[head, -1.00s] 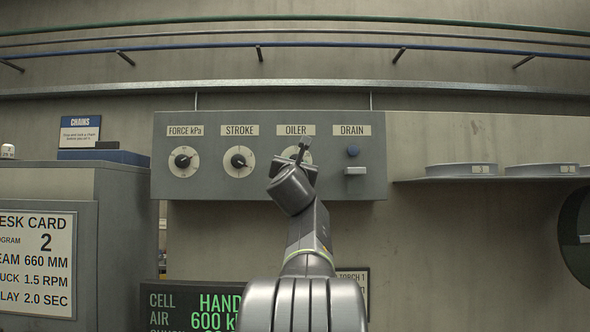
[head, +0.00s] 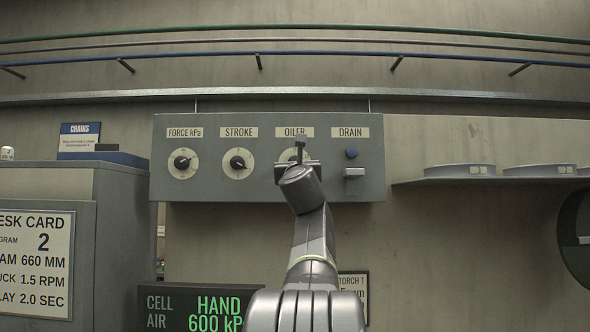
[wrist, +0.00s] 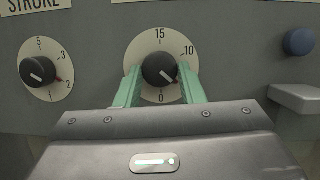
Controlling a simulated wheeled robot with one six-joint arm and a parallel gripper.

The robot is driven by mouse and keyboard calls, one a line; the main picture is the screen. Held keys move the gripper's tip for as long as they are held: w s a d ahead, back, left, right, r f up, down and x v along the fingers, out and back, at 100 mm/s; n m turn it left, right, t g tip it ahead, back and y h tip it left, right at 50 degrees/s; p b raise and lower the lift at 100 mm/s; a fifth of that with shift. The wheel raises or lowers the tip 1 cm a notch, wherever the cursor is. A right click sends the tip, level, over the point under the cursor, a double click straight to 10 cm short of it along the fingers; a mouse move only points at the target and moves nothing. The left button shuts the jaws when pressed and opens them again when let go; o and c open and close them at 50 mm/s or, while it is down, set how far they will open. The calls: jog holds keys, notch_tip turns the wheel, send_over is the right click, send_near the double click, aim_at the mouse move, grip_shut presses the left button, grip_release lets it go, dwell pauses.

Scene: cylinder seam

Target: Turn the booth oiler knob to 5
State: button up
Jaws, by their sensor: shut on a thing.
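The oiler knob (wrist: 160,69) is a round black knob on a cream dial in the middle of the wrist view. The dial (wrist: 134,54) reads 15 at the top, 10 at the right and 0 at the bottom. The knob's white line points to the lower right, between 10 and 0, near a red mark. The green fingers of my gripper (wrist: 160,88) are shut on the knob from both sides and cover part of the dial; no 5 shows on it. In the head view my gripper (head: 299,160) hides most of the oiler dial, under the OILER label (head: 295,132).
The stroke knob (wrist: 38,71) is to the left, with the force knob (head: 182,162) beyond it. To the right are a blue drain button (wrist: 299,41) and a grey ledge-like part (wrist: 297,98) below it. A shelf (head: 490,179) juts out farther right.

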jog(key=shift+d+n+y, duration=0.1)
jog(key=shift+n+y, duration=0.6)
jog(key=shift+n, duration=0.8)
jog(key=o, duration=1)
jog(key=b+v, duration=0.6)
jog(key=v, duration=0.8)
jog(key=shift+r, duration=0.25)
